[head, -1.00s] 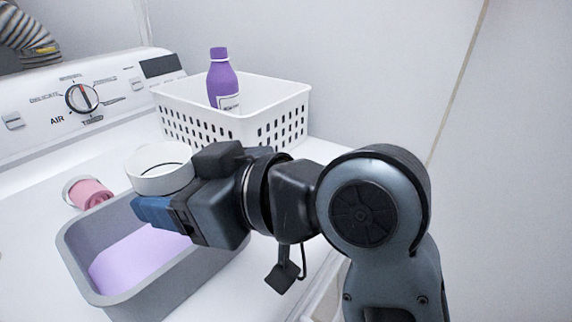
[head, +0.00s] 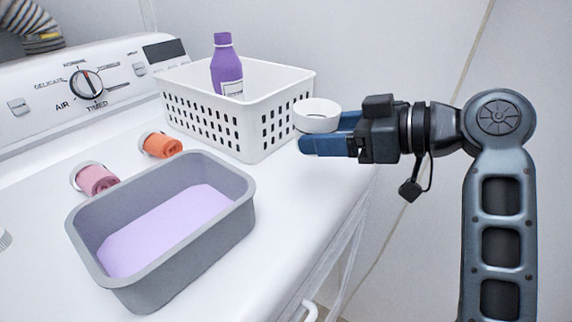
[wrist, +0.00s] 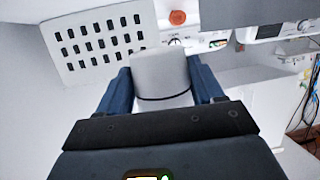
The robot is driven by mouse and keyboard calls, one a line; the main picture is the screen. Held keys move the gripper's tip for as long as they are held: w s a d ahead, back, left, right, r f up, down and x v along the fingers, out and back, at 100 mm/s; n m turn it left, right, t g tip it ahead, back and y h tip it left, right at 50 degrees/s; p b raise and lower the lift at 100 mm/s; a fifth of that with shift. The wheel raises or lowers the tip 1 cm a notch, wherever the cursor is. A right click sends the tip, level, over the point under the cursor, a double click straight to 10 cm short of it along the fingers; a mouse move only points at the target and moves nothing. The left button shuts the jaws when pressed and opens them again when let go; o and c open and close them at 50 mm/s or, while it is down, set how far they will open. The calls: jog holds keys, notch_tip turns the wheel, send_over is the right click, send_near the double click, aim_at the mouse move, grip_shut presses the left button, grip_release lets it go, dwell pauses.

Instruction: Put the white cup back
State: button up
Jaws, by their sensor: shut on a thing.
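The white cup (head: 316,113) is held upright between the blue fingers of my gripper (head: 326,140), which is shut on it. In the head view it is at the front right corner of the white basket (head: 262,143), near the machine's right edge. In the wrist view the cup (wrist: 160,75) fills the space between the two blue fingers (wrist: 160,92). The lower part of the cup is partly hidden by a finger in the head view.
A grey tub (head: 112,281) with light purple content stands on the white machine top. A pink roll (head: 96,180) and an orange roll (head: 162,145) lie behind it. A purple bottle (head: 226,70) stands in the basket. The top is clear between tub and basket.

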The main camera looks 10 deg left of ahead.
send_over(290, 181)
jog(key=f, duration=0.3)
jog(key=shift+a+f, duration=0.2)
jog(key=shift+f, duration=0.15)
jog(key=shift+f+p, duration=0.3)
jog(key=shift+f, duration=1.75)
jog(key=shift+f, duration=0.2)
jog(key=o, duration=1.1)
jog(key=shift+r, duration=0.2)
jog(key=shift+d, duration=0.15)
jog(key=b+v, duration=0.1)
jog(key=v, duration=1)
jog(key=shift+s+d+r, duration=0.15)
jog(key=shift+d+r, duration=0.1)
